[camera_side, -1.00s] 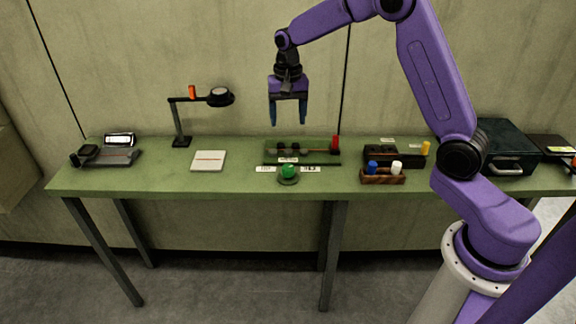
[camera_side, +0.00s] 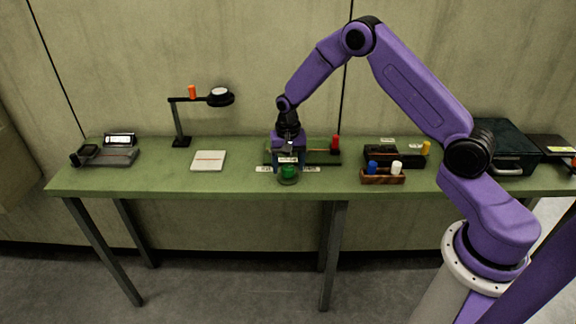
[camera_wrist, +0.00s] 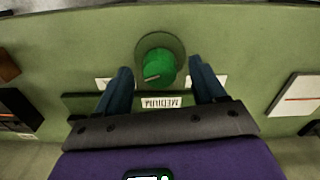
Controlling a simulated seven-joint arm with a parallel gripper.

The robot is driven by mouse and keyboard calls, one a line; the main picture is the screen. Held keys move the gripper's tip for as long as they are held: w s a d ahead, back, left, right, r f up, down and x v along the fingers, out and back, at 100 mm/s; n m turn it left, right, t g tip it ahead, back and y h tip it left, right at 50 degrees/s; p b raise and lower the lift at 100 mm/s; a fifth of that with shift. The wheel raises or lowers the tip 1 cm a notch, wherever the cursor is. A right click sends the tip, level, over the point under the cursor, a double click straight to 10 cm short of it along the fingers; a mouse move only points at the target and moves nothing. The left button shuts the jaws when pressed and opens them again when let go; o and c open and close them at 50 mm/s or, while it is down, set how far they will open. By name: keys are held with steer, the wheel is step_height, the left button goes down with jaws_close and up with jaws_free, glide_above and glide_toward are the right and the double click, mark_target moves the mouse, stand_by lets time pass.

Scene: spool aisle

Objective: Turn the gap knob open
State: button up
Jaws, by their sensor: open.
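My gripper (camera_side: 289,166) is low over the knob, pointing down. In the wrist view my gripper (camera_wrist: 157,75) is open, with one blue finger on each side of the knob's near part. I cannot tell whether the fingers touch it.
A dark fixture with a red post (camera_side: 335,143) stands just behind the knob. A wooden holder with blue and white pegs (camera_side: 382,179) sits to the right. A white pad (camera_side: 208,160) and a lamp stand (camera_side: 181,125) are to the left. Bare table (camera_side: 245,180) lies left of the knob.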

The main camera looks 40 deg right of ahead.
steer(key=shift+f, duration=0.4)
steer(key=c, duration=1.1)
steer(key=shift+o, duration=0.2)
steer(key=shift+n, duration=0.3)
steer(key=n, duration=1.2)
steer(key=shift+n, duration=0.5)
steer(key=shift+w, duration=0.1)
